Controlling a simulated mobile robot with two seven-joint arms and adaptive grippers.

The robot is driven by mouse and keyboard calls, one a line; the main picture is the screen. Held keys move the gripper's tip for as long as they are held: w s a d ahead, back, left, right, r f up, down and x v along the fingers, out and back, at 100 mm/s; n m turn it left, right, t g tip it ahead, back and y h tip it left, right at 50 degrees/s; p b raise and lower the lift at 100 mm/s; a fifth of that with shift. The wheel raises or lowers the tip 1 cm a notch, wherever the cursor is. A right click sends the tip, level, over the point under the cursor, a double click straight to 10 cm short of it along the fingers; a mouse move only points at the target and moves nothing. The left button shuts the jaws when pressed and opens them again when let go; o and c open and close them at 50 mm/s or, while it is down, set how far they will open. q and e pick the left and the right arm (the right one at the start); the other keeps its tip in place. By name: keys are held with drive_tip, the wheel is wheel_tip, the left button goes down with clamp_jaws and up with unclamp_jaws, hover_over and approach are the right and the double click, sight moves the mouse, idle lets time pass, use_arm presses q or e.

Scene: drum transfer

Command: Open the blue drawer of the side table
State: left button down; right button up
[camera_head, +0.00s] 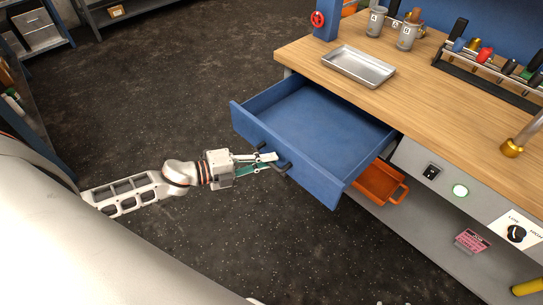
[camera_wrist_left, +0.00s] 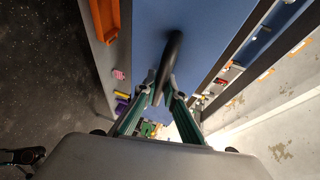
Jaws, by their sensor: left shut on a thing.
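The blue drawer (camera_head: 325,122) is pulled well out from under the wooden tabletop of the side table (camera_head: 430,100). Its inside looks empty. A dark handle (camera_head: 283,167) sits on the drawer front; it also shows in the left wrist view (camera_wrist_left: 174,50). My left gripper (camera_head: 272,160) is at the drawer front, shut on this handle. In the left wrist view its two fingertips (camera_wrist_left: 164,92) close around the handle's near end. My right gripper is not in view.
A metal tray (camera_head: 358,67) lies on the tabletop above the drawer. An orange bin (camera_head: 379,184) sits on the lower shelf beside the drawer. A tool rack (camera_head: 488,66) stands at the back right. The dark floor (camera_head: 160,90) left of the drawer is clear.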

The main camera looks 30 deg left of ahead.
use_arm(q)
drive_tip(key=shift+s, duration=0.2)
drive_tip(key=c, duration=2.1)
unclamp_jaws()
drive_tip(key=v, duration=1.2)
drive_tip(key=shift+r, duration=0.15)
